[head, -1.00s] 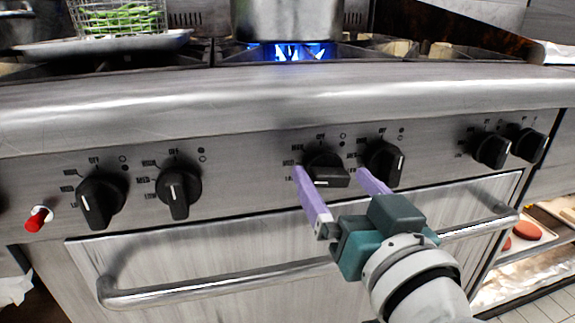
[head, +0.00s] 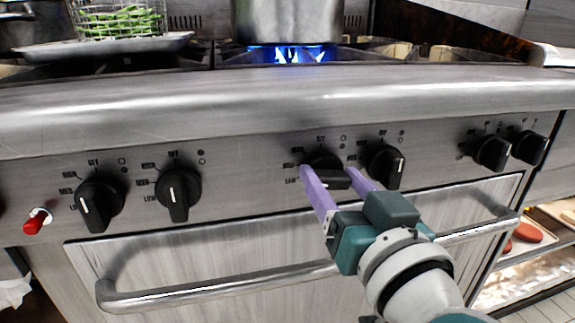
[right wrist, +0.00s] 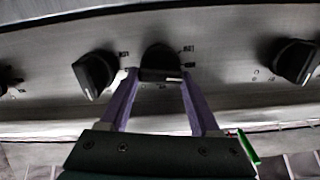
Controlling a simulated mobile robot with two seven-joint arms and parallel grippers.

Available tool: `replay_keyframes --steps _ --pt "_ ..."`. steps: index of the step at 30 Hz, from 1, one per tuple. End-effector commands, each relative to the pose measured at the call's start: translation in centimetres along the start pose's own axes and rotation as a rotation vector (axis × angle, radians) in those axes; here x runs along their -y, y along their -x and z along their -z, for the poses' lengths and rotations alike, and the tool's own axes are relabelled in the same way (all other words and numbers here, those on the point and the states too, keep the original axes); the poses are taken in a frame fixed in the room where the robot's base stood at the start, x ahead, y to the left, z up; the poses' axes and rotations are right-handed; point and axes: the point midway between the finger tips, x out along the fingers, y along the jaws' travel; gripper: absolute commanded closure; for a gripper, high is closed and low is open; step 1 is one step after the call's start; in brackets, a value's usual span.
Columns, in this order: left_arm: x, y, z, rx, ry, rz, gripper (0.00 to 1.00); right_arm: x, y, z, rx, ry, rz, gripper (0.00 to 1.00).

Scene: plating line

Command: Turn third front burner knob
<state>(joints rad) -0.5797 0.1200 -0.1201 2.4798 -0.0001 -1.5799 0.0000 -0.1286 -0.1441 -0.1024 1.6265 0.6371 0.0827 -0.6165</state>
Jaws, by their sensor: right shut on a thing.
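The third front burner knob (head: 335,183) is black, with its grip bar lying about level and a white mark at its right end. My right gripper (head: 327,168) has its two purple fingers on either side of this knob, shut on it. In the right wrist view the knob (right wrist: 160,62) sits between the fingertips (right wrist: 158,74), with the bar running from one tip to the other. The fingers partly cover the knob's sides in the head view. My left gripper is not in view.
A fourth knob (head: 386,167) stands close to the right of the gripper. Two knobs lie at left, including the second knob (head: 178,192), and two at far right. An oven door handle (head: 220,287) runs below. A pot (head: 288,20) stands over a blue flame above.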

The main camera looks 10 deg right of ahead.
Motion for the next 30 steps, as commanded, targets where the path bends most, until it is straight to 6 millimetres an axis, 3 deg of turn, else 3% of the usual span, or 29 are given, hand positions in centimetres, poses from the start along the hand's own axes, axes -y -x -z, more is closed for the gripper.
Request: replay_keyframes --steps 4,14,30 --pt "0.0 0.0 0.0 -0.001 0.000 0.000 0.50 0.0 0.0 0.0 0.000 0.000 0.000 0.92" --pt "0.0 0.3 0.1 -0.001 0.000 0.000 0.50 0.0 0.0 0.1 0.001 -0.053 0.001 0.92" --pt "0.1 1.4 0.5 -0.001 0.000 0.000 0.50 -0.2 0.0 0.0 0.000 -0.425 0.000 0.92"
